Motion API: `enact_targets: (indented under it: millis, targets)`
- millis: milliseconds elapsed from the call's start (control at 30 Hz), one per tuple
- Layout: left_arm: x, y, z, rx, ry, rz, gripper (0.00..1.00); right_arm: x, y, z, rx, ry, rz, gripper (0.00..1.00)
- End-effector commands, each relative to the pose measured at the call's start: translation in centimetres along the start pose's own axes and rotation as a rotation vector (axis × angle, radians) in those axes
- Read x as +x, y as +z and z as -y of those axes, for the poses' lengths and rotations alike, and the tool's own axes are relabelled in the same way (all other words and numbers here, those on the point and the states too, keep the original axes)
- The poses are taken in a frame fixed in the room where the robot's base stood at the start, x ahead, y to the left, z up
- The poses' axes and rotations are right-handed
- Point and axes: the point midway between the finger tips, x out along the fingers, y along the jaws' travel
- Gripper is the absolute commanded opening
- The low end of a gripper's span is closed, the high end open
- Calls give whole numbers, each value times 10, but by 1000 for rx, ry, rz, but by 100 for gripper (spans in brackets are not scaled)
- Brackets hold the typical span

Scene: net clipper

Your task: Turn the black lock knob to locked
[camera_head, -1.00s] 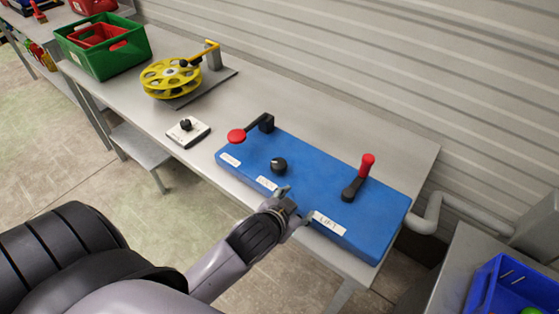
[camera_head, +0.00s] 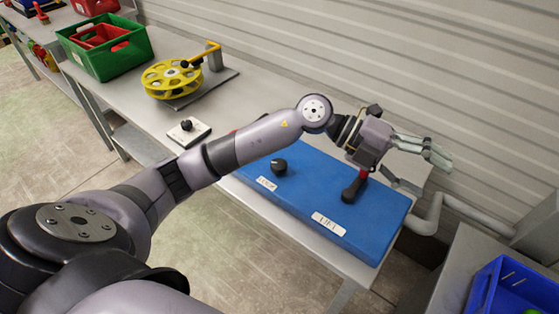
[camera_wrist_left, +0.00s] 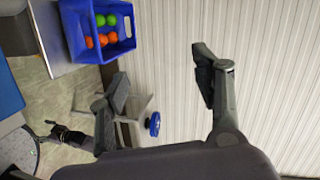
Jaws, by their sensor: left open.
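The black knob (camera_head: 279,166) stands on the blue panel (camera_head: 300,205), above a small white label whose text is too small to read surely. It is uncovered, and its setting is unclear. My left arm crosses over the panel's back left part. My left gripper (camera_head: 425,172) is open and empty beyond the panel's right end, well to the right of the knob. In the left wrist view its two fingers (camera_wrist_left: 160,92) are spread wide with nothing between them. The knob is not visible there.
My arm hides the red-knobbed crank. A white plate with another black knob (camera_head: 187,124), a yellow reel (camera_head: 172,80) and a green crate (camera_head: 105,58) lie left. A blue bin (camera_head: 500,285) is right.

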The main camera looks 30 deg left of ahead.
Motion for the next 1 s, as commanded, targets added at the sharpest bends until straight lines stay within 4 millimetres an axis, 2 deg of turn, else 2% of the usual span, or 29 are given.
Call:
enact_targets:
  millis: [33, 67, 133, 233, 300, 400, 500, 600, 667, 833, 1000]
  targets:
    - [-14, 12, -17, 25, 154, 3, 59, 0, 0, -1, -1, 1, 0, 67]
    - [-24, 18, -29, 29, 248, 7, 59, 0, 0, -1, -1, 1, 0, 67]
    - [-55, 36, -55, 23, 468, 35, 59, 0, 0, -1, -1, 1, 0, 67]
    - [-118, 61, -80, -29, 770, 118, 59, 0, 0, -2, -2, 2, 0, 67]
    - [-167, 74, -88, -87, 952, 195, 59, 0, 0, -3, -2, 3, 0, 67]
    - [-229, 83, -88, -179, 1150, 303, 59, 0, 0, -3, -2, 4, 0, 67]
    - [-272, 84, -84, -258, 1275, 385, 59, 1, 0, -3, -2, 3, 0, 67]
    - [-294, 82, -81, -303, 1336, 427, 59, 1, 0, -3, -2, 3, 0, 67]
    - [-298, 81, -83, -315, 1350, 435, 59, 1, 0, -3, -2, 3, 0, 67]
    - [-295, 83, -102, -317, 1354, 432, 59, 5, 1, -3, -2, 3, 0, 67]
    - [-290, 86, -136, -319, 1354, 429, 59, 5, 1, -3, -2, 3, 0, 67]
